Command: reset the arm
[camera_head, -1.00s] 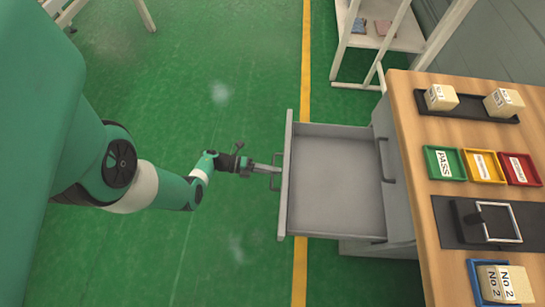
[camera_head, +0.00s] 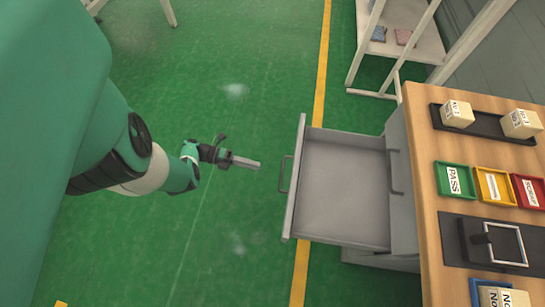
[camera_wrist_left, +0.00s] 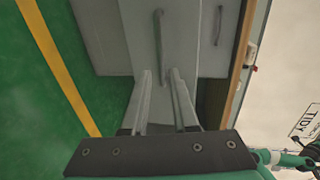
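My left gripper (camera_head: 258,164) is in the middle of the head view, over the green floor, left of the drawer. Its fingers point right toward the drawer handle (camera_head: 284,174), with a small gap between. In the left wrist view my left gripper (camera_wrist_left: 160,75) shows two parallel fingers apart with nothing between them. The handle (camera_wrist_left: 158,35) stands beyond the fingertips there. The grey drawer (camera_head: 345,195) is pulled out and looks empty. My right gripper does not show clearly in either view.
A wooden-topped workbench (camera_head: 425,235) stands at the right, with a green tray (camera_head: 454,181), a yellow tray (camera_head: 494,187), a red tray (camera_head: 530,191) and pale blocks on it. A white shelf (camera_head: 400,45) stands at the top. The floor left of the drawer is clear.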

